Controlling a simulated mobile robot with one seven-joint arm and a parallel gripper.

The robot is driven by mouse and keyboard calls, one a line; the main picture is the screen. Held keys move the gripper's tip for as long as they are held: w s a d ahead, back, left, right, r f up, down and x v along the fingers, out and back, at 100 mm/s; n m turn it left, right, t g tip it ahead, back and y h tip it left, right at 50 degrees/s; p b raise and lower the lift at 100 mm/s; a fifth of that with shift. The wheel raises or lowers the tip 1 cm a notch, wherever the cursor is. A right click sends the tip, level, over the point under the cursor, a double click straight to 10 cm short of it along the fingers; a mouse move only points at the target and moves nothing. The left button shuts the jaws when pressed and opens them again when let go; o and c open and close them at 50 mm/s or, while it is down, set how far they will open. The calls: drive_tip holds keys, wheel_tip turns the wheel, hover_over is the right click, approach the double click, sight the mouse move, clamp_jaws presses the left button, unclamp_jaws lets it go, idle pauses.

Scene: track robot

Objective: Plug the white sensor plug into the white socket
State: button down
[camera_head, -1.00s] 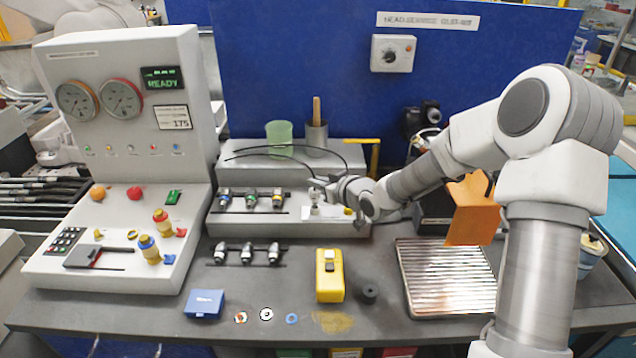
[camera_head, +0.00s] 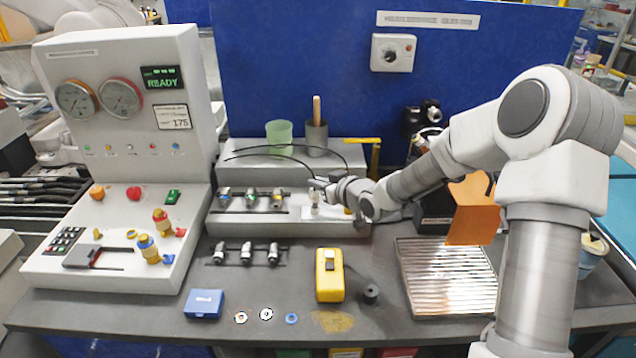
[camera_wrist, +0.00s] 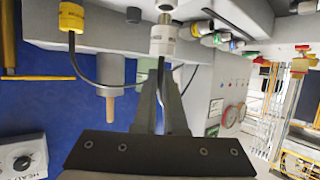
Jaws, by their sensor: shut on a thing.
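My gripper (camera_head: 318,186) is shut on the white sensor plug, above the white base at the right end of the grey ledge. In the wrist view my gripper's two fingers (camera_wrist: 161,66) close together at a white cylindrical body (camera_wrist: 162,40) with a metal end. A small upright white and metal piece (camera_head: 315,199) shows beneath the fingertips in the head view. The fingers and small scale hide where plug and white socket meet, so I cannot tell whether the plug is seated.
A green cup (camera_head: 279,132) and grey cup (camera_head: 316,138) stand behind.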

drive_tip(key=shift+f+b, duration=0.95)
drive_tip(key=shift+f, duration=0.25)
drive_tip(key=c, duration=0.9)
unclamp_jaws()
drive_tip(key=shift+r, duration=0.1)
drive_tip(key=shift+p+v, duration=1.45)
drive_tip(key=shift+v, duration=7.25)
drive_tip(key=shift+d, duration=0.1)
